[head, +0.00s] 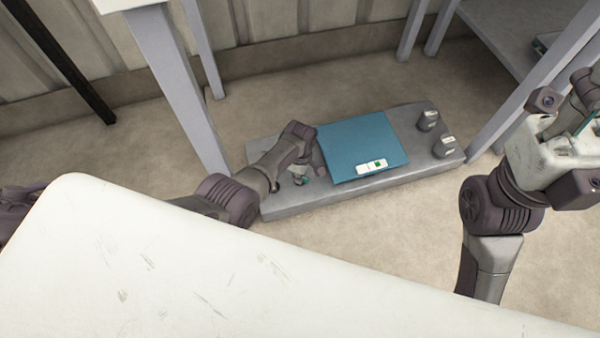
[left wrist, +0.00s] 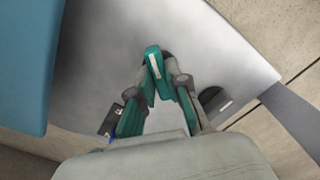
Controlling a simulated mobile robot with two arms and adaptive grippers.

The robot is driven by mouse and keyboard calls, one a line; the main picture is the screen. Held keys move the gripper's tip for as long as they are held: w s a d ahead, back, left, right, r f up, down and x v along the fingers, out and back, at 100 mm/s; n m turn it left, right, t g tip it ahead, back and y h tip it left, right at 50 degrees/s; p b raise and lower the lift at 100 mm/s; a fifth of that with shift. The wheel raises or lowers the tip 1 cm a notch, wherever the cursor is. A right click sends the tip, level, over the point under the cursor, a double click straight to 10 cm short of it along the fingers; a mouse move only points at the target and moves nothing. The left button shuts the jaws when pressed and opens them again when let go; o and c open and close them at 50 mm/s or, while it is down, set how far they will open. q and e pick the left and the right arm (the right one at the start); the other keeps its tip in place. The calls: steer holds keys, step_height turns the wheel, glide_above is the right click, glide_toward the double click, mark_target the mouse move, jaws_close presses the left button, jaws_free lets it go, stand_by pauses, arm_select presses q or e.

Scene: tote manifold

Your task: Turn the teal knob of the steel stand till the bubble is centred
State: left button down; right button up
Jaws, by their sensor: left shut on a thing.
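The steel stand (head: 350,195) is a long grey slab on the floor with a flat blue plate (head: 360,140) on it. A small white level (head: 364,168) lies at the plate's near edge, with a green patch towards its right end; the bubble is too small to read. My left gripper (head: 301,176) reaches down at the plate's left side. In the left wrist view its teal-padded fingers (left wrist: 160,95) are shut on the teal knob (left wrist: 153,62), which carries a white mark. In the head view the gripper mostly hides this knob. My right gripper (head: 578,130) is raised at the right edge, partly cut off.
Two grey knobs (head: 428,120) (head: 445,146) stand on the slab's right end. Grey frame legs (head: 178,85) rise behind its left end, and a grey shelf (head: 515,35) stands at the back right. Dark blocks show beside the fingers in the left wrist view (left wrist: 212,100).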

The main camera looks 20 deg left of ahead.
arm_select(q)
steer(key=shift+d, duration=0.15)
stand_by(0.3)
steer(key=c, duration=1.1)
jaws_free()
steer(key=shift+c, duration=0.2)
steer(key=shift+r, duration=0.1)
step_height(320, 180, up, 12)
steer(key=shift+s, duration=0.1)
